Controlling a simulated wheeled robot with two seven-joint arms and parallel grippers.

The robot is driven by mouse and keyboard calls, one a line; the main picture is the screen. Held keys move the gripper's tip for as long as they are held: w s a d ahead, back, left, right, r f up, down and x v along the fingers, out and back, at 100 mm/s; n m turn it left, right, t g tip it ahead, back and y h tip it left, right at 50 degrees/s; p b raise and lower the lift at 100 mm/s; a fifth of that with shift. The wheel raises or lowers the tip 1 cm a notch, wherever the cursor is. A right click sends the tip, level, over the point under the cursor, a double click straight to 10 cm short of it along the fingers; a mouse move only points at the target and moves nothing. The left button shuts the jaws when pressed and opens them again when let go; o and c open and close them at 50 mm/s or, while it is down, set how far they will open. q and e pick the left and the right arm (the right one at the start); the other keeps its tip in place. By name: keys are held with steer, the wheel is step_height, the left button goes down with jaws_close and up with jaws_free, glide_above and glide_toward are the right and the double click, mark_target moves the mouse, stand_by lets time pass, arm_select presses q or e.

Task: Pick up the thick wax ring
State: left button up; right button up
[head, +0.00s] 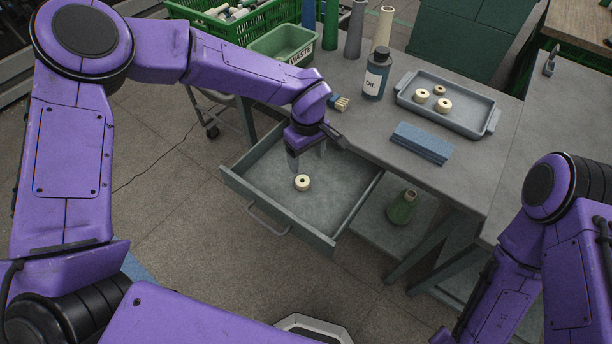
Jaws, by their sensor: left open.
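A cream wax ring (302,187) with a dark centre hole lies alone on the floor of the open drawer (262,212). It looks fairly thick. My left gripper (307,158) is over the drawer, pointing down, with its fingers apart and nothing between them. It is just above and behind the ring in the picture, and apart from it. Three more cream rings (421,97) lie in the grey tray (468,126) on the bench; one looks smaller, and I cannot tell clearly which is thickest. My right arm shows at the right, but its gripper is out of view.
The drawer walls surround the ring.

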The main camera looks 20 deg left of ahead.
mark_target(303, 181)
arm_select(q)
steer(key=f, duration=0.3)
steer(key=shift+s+f+p, duration=0.25)
steer(key=shift+f+p, duration=0.15)
steer(key=f, duration=0.2)
steer(key=f+p, duration=0.1)
steer(key=f, duration=0.1)
steer(key=a+f, duration=0.1)
steer(key=f, duration=0.1)
steer(key=shift+w+f, duration=0.1)
steer(key=c, duration=1.1)
arm_select(e)
steer(key=shift+s+r, duration=0.15)
steer(key=shift+r, duration=0.4)
steer(key=shift+s+r, duration=0.15)
steer(key=shift+r, duration=0.4)
